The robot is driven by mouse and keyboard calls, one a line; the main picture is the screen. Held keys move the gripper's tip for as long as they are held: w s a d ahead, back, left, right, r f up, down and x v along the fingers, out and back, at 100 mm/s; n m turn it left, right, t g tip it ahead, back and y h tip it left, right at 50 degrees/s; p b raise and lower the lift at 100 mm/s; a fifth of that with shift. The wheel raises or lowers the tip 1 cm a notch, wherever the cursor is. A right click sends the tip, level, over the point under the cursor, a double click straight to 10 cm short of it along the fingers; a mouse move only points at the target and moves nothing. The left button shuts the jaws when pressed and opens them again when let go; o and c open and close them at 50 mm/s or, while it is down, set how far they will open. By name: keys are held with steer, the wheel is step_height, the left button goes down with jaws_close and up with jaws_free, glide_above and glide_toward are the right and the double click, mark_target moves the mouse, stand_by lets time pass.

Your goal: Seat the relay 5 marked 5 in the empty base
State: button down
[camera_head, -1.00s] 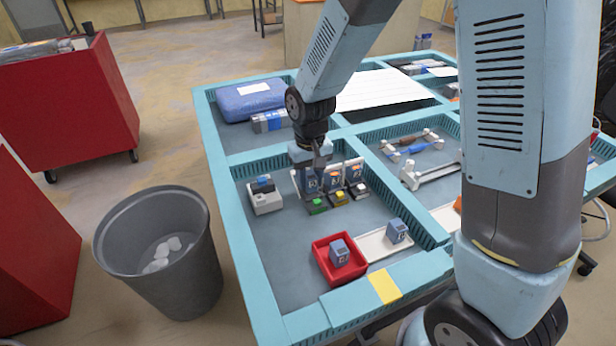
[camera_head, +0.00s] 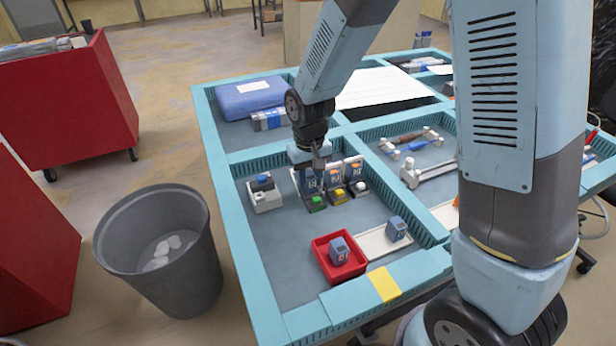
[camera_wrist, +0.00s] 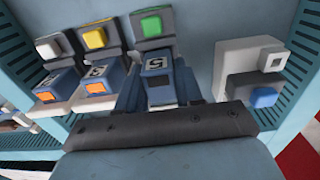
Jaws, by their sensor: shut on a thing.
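My gripper (camera_head: 314,166) points down over the left end of a row of three bases. It is shut on a blue-grey relay (camera_head: 311,181), which also shows in the wrist view (camera_wrist: 157,80) with a dark mark like a 5. The relay stands upright at the base with the green button (camera_head: 317,200). The fingers hide its lower part, so I cannot tell how deep it sits. The bases with the yellow button (camera_wrist: 95,38) and the white button (camera_wrist: 48,48) each hold a blue relay with an orange patch.
A white-grey box with a blue button (camera_head: 264,192) stands left of the row. Nearer, a red tray (camera_head: 318,246) holds one relay, and another relay (camera_head: 397,229) stands on a white strip (camera_head: 375,244). Ribbed blue dividers bound the compartment. Grey floor between is clear.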

steer(key=shift+f, duration=0.25)
steer(key=c, duration=0.6)
jaws_free()
steer(key=shift+c, duration=0.2)
steer(key=shift+c, duration=0.7)
steer(key=shift+w+r, duration=0.1)
steer(key=shift+r, duration=0.05)
